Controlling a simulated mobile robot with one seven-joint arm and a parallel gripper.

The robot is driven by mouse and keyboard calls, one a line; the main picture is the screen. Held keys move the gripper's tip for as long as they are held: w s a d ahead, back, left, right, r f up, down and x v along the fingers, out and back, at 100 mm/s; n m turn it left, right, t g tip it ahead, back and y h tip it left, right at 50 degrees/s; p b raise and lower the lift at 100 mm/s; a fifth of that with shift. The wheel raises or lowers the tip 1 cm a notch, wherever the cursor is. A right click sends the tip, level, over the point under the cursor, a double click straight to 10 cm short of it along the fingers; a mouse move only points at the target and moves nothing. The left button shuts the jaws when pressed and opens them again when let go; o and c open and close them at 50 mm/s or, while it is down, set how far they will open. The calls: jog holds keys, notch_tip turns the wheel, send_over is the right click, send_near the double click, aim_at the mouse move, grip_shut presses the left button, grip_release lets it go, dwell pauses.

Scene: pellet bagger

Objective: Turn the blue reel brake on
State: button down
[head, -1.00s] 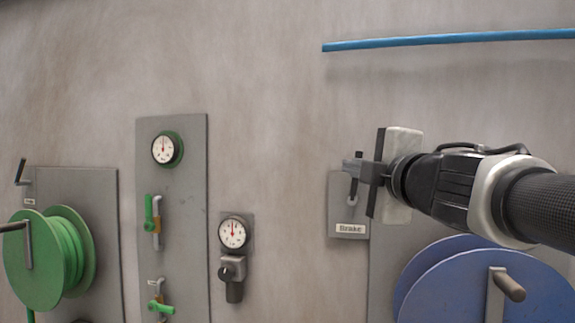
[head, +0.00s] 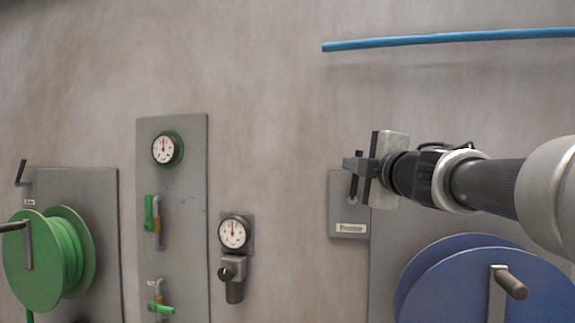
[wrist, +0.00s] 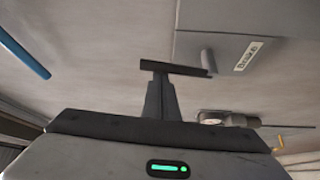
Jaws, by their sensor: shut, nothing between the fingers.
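The blue reel (head: 430,270) is at the lower right of the head view, with a crank handle (head: 510,284) on its front. Up and left of it, a grey brake plate (head: 338,205) with a small label (head: 351,228) is fixed to the wall. A short dark brake lever (head: 353,188) stands on this plate, partly hidden by my gripper (head: 350,163). My gripper is shut and empty, its tips at the lever's upper part; I cannot tell whether they touch.
A green reel (head: 65,255) is at the far left, beside a tall panel (head: 185,185) with a gauge and green valves. A second gauge (head: 233,232) is mid-picture. A blue pipe (head: 450,40) runs above my arm. The wall between is bare.

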jog(key=d+m+b, duration=0.1)
jog(key=d+m+t+b, duration=0.1)
jog(key=b, duration=0.1)
jog(key=s+d+m+b, duration=0.1)
jog(key=shift+f+t, duration=0.3)
jog(key=shift+f, duration=0.1)
jog(key=shift+a+r, duration=0.1)
